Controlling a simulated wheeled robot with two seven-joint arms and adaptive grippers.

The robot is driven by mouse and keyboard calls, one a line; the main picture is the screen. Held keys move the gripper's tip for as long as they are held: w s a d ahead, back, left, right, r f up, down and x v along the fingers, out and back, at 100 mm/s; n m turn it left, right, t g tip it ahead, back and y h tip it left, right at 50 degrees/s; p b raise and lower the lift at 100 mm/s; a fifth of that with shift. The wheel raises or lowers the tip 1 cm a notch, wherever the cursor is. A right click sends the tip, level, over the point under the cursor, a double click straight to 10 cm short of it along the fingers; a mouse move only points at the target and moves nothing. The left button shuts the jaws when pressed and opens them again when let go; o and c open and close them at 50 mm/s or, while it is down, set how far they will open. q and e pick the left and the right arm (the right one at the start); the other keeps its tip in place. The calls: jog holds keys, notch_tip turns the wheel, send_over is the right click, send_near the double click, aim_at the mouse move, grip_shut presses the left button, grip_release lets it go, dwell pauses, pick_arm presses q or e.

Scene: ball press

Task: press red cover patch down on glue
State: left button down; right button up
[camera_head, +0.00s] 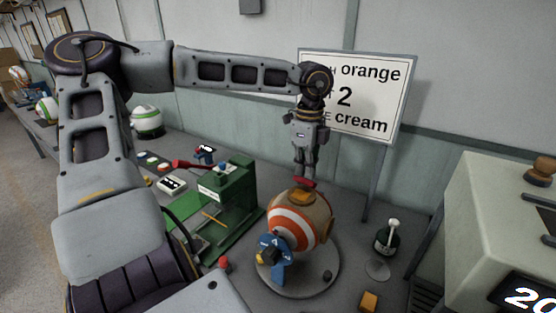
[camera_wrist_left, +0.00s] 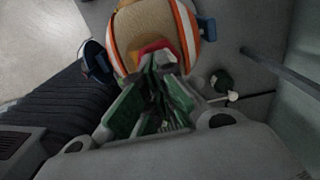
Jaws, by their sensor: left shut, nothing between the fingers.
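A ball (camera_head: 312,222) with a tan top and orange and white bands sits on a round grey base; its tan top also shows in the left wrist view (camera_wrist_left: 140,28). The red cover patch (camera_head: 306,183) lies at the top of the ball, just under the fingertips; it also shows in the left wrist view (camera_wrist_left: 150,47). An orange-yellow area (camera_head: 301,196) shows on the ball beside it; I cannot tell if it is glue. My left gripper (camera_head: 305,176) points down, shut and empty, its tips at or just above the patch. My right gripper is not in view.
A blue clamp (camera_head: 278,262) stands at the ball's front on the round base (camera_head: 318,286). A green press (camera_head: 230,198) stands to the left. A dark pot with a brush (camera_head: 387,240) and an orange block (camera_head: 369,300) are to the right.

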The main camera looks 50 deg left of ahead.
aim_at(303, 179)
pick_arm(q)
jog(key=shift+s+d, duration=0.15)
jog(key=shift+s, duration=0.35)
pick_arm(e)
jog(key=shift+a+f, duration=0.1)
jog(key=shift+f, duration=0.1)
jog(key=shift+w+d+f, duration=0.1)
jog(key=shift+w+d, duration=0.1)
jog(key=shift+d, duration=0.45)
pick_arm(q)
jog(key=shift+s+f+b, duration=0.1)
jog(key=shift+f+b, duration=1.45)
jog(key=shift+b, duration=0.1)
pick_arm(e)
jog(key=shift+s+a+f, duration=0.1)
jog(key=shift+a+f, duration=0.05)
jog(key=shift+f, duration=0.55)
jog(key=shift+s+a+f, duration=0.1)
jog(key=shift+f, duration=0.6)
pick_arm(q)
jog(key=shift+r, duration=0.1)
jog(key=shift+r+p, duration=2.35)
jog(key=shift+r, duration=2.15)
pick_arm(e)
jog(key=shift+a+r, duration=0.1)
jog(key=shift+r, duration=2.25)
pick_arm(q)
jog(key=shift+r, duration=0.15)
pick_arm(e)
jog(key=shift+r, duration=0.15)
